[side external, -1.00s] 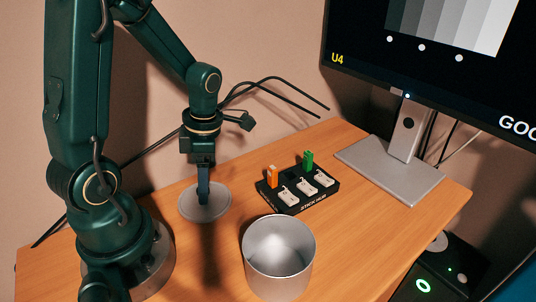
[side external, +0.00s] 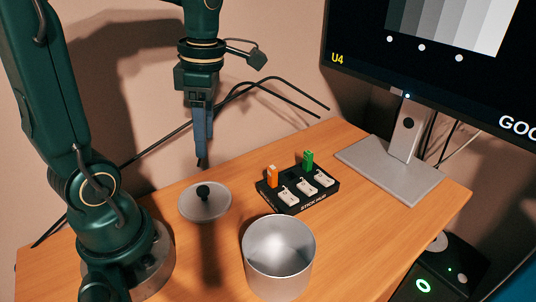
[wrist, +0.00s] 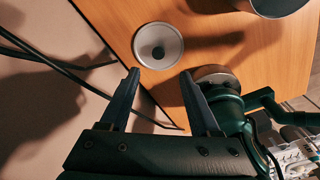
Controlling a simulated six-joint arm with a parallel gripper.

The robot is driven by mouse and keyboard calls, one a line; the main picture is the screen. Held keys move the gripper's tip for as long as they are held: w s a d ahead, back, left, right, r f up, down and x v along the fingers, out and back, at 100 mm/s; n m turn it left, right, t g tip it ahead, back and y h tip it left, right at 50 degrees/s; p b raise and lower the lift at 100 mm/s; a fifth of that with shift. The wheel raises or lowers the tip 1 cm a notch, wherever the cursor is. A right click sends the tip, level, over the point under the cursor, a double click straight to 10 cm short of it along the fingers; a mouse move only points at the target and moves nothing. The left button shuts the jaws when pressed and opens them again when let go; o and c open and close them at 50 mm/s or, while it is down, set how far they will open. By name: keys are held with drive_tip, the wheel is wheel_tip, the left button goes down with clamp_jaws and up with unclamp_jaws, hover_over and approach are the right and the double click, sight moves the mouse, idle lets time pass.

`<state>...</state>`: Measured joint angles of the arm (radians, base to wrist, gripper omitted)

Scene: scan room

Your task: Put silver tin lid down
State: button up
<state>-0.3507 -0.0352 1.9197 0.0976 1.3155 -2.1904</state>
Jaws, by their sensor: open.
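The silver tin lid (side external: 217,207) lies flat on the wooden table with its black knob (side external: 203,191) up. It also shows in the wrist view (wrist: 147,58), apart from the fingers. My gripper (side external: 201,163) is open and empty, pointing down above the lid with a clear gap. In the wrist view my gripper (wrist: 162,82) has its two fingers spread with nothing between them. The open silver tin (side external: 278,262) stands upright on the table to the right of the lid and nearer the camera. Its inside looks empty.
A black stick hub (side external: 303,201) with an orange stick, a green stick and several white ones sits right of the lid. A monitor stand (side external: 372,166) is at the back right. Black cables (side external: 150,150) run along the wall. The table (side external: 365,245) is clear at right.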

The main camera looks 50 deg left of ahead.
drive_tip(key=s+d+m+t, duration=0.1)
drive_tip(key=d+m+t, duration=0.2)
drive_tip(key=m, duration=1.1)
drive_tip(key=s+d+m+t, duration=0.2)
drive_tip(key=d+m, duration=0.4)
drive_tip(key=m, duration=0.8)
drive_tip(key=shift+r+m+t+h, duration=0.4)
drive_tip(key=shift+t, duration=0.4)
